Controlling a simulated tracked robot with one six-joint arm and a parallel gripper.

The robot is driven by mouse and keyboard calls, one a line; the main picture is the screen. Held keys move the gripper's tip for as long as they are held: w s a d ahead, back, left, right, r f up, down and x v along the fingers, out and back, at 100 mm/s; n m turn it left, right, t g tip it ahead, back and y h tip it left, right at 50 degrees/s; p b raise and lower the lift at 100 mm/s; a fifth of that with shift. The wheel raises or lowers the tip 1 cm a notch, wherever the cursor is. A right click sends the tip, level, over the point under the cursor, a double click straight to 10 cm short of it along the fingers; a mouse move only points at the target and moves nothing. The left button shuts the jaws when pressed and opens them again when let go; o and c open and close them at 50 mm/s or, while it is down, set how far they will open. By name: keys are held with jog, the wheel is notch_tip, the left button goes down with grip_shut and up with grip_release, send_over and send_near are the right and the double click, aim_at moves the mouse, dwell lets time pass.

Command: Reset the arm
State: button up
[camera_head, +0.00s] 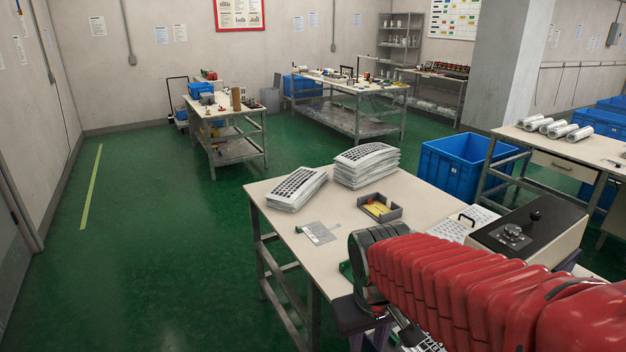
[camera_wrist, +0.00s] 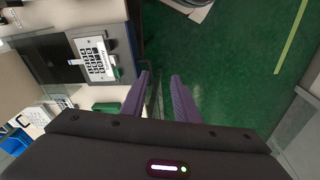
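My arm, in a red ribbed sleeve (camera_head: 460,285), reaches in from the lower right of the head view, over the near end of the work table (camera_head: 425,195). My gripper (camera_head: 367,343) points down at its end, partly cut off by the bottom edge. In the wrist view my gripper (camera_wrist: 160,76) shows two purple fingers spread apart, with nothing held between them. The green floor and a thin table leg show behind the gap.
On the table stand two stacks of keypad films (camera_head: 298,187) (camera_head: 366,164), a grey tray (camera_head: 380,207) with yellow pieces, a small plate (camera_head: 319,233) and a black-topped device (camera_head: 528,232). A blue bin (camera_head: 460,162) stands behind. The green floor (camera_head: 150,250) at left is clear.

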jog(key=s+d+r+m+t, duration=0.3)
jog(key=s+d+r, duration=0.2)
jog(key=s, duration=0.4)
jog(key=shift+d+r+t, duration=0.3)
jog(key=shift+r+t, duration=0.1)
jog(key=shift+r, duration=0.45)
dwell(1.2)
